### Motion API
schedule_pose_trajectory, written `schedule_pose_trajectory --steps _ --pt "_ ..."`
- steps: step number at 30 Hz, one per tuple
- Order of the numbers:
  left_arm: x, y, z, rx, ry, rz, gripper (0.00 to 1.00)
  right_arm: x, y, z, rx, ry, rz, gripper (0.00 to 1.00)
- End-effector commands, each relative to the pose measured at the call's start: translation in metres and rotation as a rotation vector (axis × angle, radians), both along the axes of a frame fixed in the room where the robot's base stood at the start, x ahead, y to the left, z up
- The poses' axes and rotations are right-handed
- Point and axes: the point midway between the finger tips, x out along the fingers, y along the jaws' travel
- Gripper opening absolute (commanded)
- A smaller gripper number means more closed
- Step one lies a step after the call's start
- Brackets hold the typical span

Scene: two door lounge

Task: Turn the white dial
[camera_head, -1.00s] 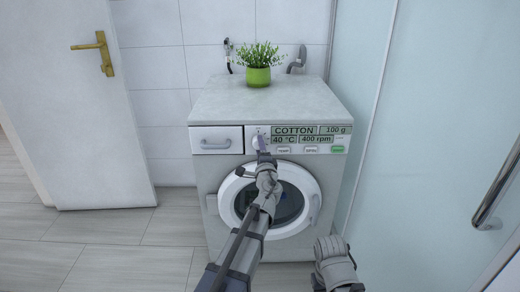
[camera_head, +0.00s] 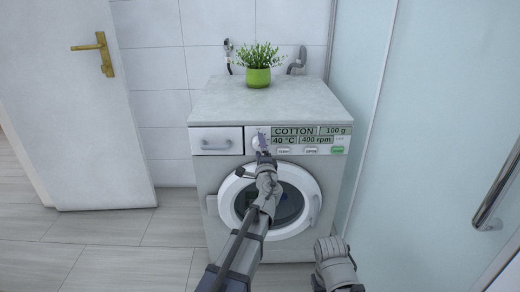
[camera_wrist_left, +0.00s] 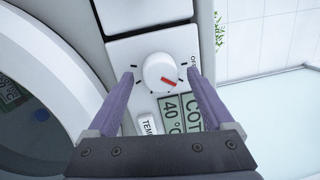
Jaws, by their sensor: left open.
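The white dial (camera_wrist_left: 158,68) with a red pointer mark is on the control panel of the washing machine (camera_head: 226,172). In the wrist view the pointer slants toward the lower right. My left gripper (camera_wrist_left: 160,78) is open, with one finger on each side of the dial. A gap shows between the dial and each finger, so it is not gripped. In the head view the dial (camera_head: 255,142) is partly covered by my left gripper. My right arm shows only as a link at the bottom, and its gripper is out of view.
Right of the dial is a green display (camera_head: 294,131) with several buttons below. A drawer (camera_head: 216,145) is to its left. The round machine door (camera_head: 228,187) is below, behind my left arm. A potted plant (camera_head: 258,77) stands on top. A glass panel (camera_head: 440,120) is at right.

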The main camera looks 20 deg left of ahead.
Motion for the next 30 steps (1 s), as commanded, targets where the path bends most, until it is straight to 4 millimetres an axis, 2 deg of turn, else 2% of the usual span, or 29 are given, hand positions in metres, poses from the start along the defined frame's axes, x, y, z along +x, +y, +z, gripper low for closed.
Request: schedule_pose_trajectory --steps 8,21,30 --pt "-0.012 -0.004 -0.001 0.0 0.0 0.0 0.86 0.0 0.0 -0.001 0.0 0.0 0.0 0.5" --pt "-0.07 -0.028 -0.008 0.0 0.0 -0.001 0.86 0.0 0.0 -0.008 0.001 0.0 0.002 0.5" --pt "-0.072 -0.03 -0.007 0.0 0.0 0.0 0.86 0.0 0.0 -0.007 0.001 0.0 0.002 0.5"
